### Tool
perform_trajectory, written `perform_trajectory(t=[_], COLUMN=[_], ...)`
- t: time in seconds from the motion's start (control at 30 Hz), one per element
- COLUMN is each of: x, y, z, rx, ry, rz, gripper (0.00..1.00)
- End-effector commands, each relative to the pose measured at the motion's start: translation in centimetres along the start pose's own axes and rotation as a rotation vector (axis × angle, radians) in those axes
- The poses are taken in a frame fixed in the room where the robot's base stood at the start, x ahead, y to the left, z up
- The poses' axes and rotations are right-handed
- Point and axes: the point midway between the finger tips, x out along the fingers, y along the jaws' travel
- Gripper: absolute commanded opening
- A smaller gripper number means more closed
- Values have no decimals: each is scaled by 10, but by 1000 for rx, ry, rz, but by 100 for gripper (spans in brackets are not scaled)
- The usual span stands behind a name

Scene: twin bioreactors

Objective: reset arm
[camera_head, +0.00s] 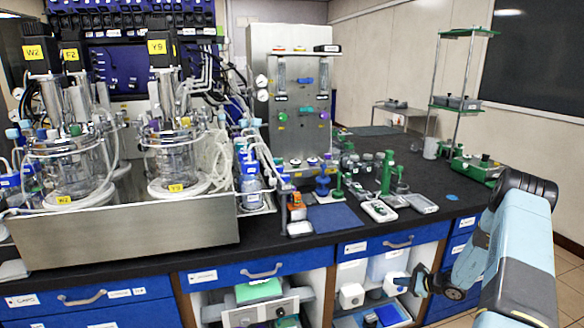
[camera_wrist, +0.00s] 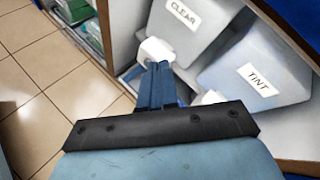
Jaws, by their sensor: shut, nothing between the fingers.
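My arm reaches down at the right of the head view, in front of the bench. My gripper (camera_head: 413,280) is low, before the open cupboard under the bench top. In the wrist view my gripper (camera_wrist: 158,68) is shut with its fingers together and nothing held between them. A small white item (camera_wrist: 155,50) shows just beyond the fingertips; I cannot tell whether they touch it.
Grey bins marked CLEAR (camera_wrist: 190,25) and TINT (camera_wrist: 258,72) stand in the cupboard close to my gripper. Blue drawers (camera_head: 245,272) line the bench front. Glass bioreactors (camera_head: 178,155) stand on the bench at left. Tiled floor (camera_wrist: 35,100) is clear beside the cupboard.

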Motion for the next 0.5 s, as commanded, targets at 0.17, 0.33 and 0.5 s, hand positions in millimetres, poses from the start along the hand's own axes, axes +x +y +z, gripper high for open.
perform_trajectory(t=[0.17,0.33,0.5], x=[-14,-29,-46], y=[-24,-37,-44], z=[66,125,183], rx=[-141,-267,-394], ry=[-11,-14,-13], rz=[85,165,241], gripper=[0,0,0])
